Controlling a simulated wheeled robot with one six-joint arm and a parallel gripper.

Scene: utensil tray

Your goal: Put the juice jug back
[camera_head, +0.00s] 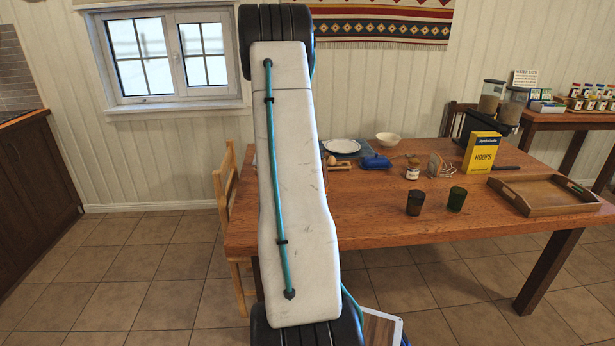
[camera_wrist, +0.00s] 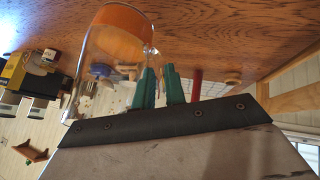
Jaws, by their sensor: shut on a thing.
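The juice jug (camera_wrist: 113,52) is clear glass with orange juice in it, in the wrist view, which looks upside down. My gripper (camera_wrist: 159,72) has teal fingers at the handle side of the jug and is shut on the jug, apparently by its handle. Where the fingers meet the handle is partly unclear. The jug appears upright near the wooden table top; I cannot tell whether it touches it. In the head view my arm hides both jug and gripper.
On the table (camera_head: 370,225) stand two dark cups (camera_head: 415,203) (camera_head: 456,199), a yellow cereal box (camera_head: 481,153), a wooden tray (camera_head: 541,198), a jar (camera_head: 412,169), a toast rack (camera_head: 439,166), a blue butter dish (camera_head: 376,162), a plate (camera_head: 342,146) and a bowl (camera_head: 388,139). The front middle is clear.

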